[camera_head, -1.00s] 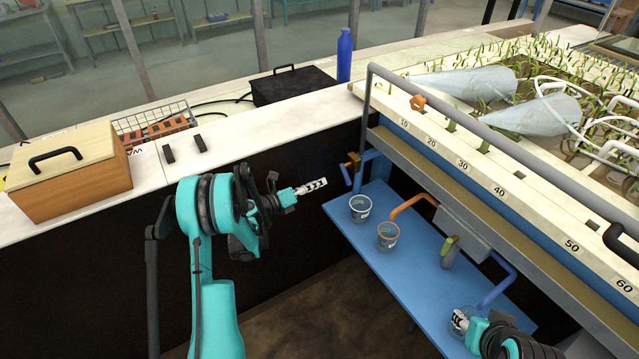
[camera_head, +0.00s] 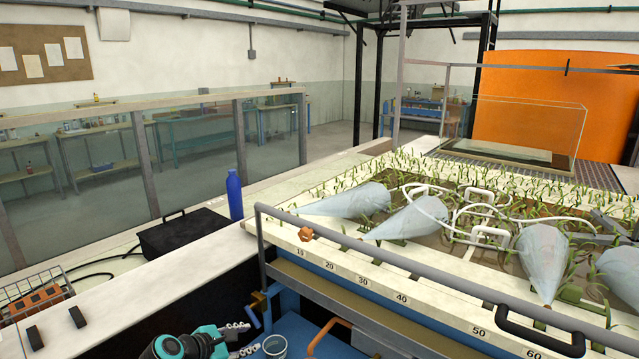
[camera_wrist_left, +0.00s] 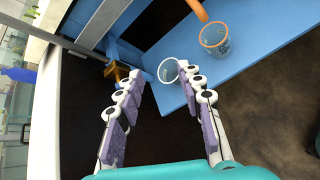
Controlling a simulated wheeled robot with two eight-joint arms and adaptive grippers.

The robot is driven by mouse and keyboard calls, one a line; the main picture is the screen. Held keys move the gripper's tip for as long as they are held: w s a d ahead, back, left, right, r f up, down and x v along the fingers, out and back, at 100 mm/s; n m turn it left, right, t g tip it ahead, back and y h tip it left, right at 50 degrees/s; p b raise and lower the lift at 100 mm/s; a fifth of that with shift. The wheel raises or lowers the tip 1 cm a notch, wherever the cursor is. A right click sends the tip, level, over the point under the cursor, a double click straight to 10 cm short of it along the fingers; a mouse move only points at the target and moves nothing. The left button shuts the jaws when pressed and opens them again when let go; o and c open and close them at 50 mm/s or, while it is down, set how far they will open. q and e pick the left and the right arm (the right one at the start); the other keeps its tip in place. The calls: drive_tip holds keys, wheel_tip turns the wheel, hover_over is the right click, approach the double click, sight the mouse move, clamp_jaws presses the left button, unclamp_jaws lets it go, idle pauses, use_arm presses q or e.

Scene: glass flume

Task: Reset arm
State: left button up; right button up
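My left gripper (camera_head: 247,338) shows at the bottom edge of the head view, its two fingers apart with nothing between them. The left wrist view shows the same open gripper (camera_wrist_left: 160,74) from behind, with purple pads facing each other across a gap. A clear cup (camera_head: 274,346) is just right of the gripper in the head view. In the left wrist view this cup (camera_wrist_left: 168,70) appears beyond the fingertips, on the blue shelf (camera_wrist_left: 255,62). My right gripper is in neither view.
An orange-rimmed cup (camera_wrist_left: 214,38) stands on the shelf. The flume's grey rail (camera_head: 400,270) and black handle (camera_head: 540,338) lie to the right. A blue bottle (camera_head: 235,195) and black case (camera_head: 184,233) stand on the bench, with two black blocks (camera_head: 77,317) nearer.

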use_arm(q)
drive_tip(key=s+d+r+m+g+y, duration=0.1)
drive_tip(key=s+m+y, duration=0.5)
drive_tip(key=s+m, duration=1.7)
drive_tip(key=s+g, duration=0.1)
drive_tip(key=s, duration=0.2)
drive_tip(key=shift+s+d, duration=0.15)
